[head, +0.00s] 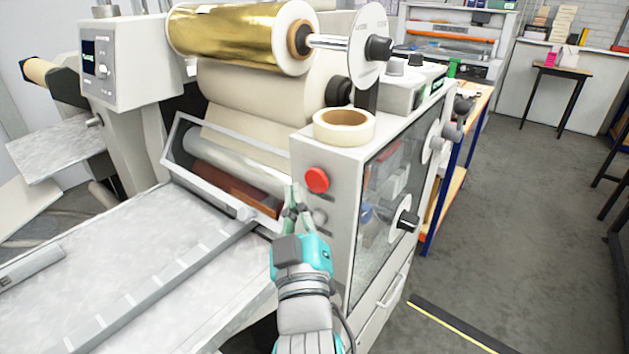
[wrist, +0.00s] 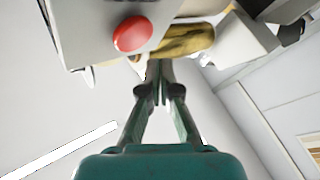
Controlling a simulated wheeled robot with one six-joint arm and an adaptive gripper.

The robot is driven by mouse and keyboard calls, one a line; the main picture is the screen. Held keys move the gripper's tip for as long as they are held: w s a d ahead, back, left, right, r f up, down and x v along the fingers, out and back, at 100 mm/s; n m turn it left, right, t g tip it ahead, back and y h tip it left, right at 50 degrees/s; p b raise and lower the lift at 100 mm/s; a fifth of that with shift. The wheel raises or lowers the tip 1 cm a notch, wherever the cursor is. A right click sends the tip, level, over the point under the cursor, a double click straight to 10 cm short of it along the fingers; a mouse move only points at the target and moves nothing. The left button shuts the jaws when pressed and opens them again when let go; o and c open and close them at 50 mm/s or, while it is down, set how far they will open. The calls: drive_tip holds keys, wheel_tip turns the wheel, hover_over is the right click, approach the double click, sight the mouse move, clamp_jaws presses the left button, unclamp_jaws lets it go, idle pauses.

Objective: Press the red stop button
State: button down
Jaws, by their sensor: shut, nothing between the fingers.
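The red stop button (head: 317,180) is a round mushroom button on the grey front panel of the laminating machine. It also shows in the wrist view (wrist: 132,34), above and left of the fingertips. My gripper (head: 293,193) is shut and empty. In the head view its fingertips are just left of and slightly below the button. In the wrist view the gripper (wrist: 158,70) points up past the button, with a gap between them. I cannot tell the exact distance to the panel.
A roll of tape (head: 344,127) lies on top of the machine housing. A gold foil roll (head: 235,35) is mounted above the rollers. A flat feed table (head: 130,265) extends at the left. A black knob (head: 408,220) sticks out at the right. The floor at the right is mostly clear.

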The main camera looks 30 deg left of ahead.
sight(307, 174)
drive_tip(key=shift+w, duration=0.8)
drive_tip(key=shift+w+d, duration=0.1)
idle(0.8)
drive_tip(key=shift+w, duration=0.3)
drive_tip(key=shift+w, duration=0.45)
idle(0.7)
drive_tip(key=shift+s, duration=0.85)
drive_tip(key=shift+s+a, duration=0.2)
drive_tip(key=shift+s, duration=2.3)
